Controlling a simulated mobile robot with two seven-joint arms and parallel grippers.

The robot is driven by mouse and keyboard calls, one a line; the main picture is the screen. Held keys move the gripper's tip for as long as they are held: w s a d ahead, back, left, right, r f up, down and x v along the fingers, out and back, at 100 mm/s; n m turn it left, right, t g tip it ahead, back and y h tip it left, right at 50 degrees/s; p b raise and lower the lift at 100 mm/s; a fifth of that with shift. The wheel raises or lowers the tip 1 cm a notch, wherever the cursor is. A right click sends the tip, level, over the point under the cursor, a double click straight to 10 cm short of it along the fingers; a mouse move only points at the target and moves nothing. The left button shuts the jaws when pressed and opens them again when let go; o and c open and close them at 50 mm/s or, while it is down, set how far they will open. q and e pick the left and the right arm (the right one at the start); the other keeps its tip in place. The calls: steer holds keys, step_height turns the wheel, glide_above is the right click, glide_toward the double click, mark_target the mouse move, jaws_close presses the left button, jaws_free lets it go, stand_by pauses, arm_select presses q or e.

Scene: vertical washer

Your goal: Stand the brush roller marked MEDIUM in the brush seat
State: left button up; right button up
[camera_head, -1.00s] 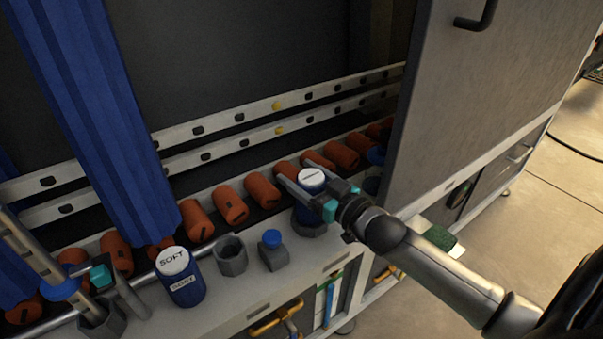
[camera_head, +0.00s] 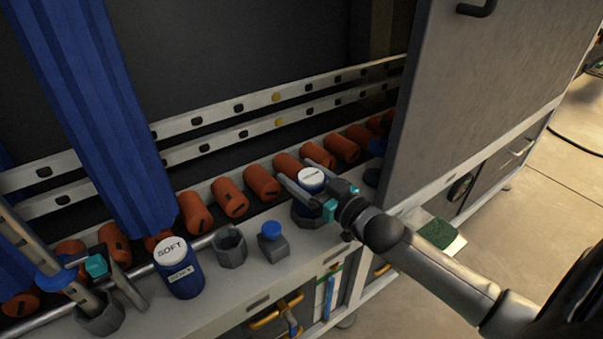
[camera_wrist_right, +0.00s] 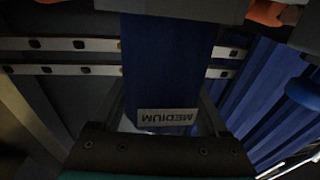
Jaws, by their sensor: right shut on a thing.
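The brush roller marked MEDIUM (camera_wrist_right: 167,116) is blue, with its label upside down in the right wrist view. In the head view its pale round top (camera_head: 311,176) shows between the fingers of my right gripper (camera_head: 310,188). The gripper is shut on the roller and holds it upright. The grey brush seat (camera_head: 312,218) is directly under it; the roller's lower end is hidden, so I cannot tell how deep it sits. What looks like my left gripper (camera_head: 108,274), with a teal block, is at the lower left beside a pole; its jaws are unclear.
A blue roller marked SOFT (camera_head: 181,275) stands on the ledge. An empty grey cup (camera_head: 231,246) and a blue-knobbed block (camera_head: 272,243) stand between it and the seat. Orange rollers (camera_head: 228,197) line the back. Blue brush strips (camera_head: 95,110) hang left; a grey door (camera_head: 480,110) bounds the right.

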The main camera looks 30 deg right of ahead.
steer(key=o, duration=1.4)
steer(key=shift+o, duration=0.2)
steer(key=shift+f, duration=0.1)
steer(key=p+v, duration=0.6)
steer(key=v, duration=0.9)
steer(key=shift+p, duration=0.35)
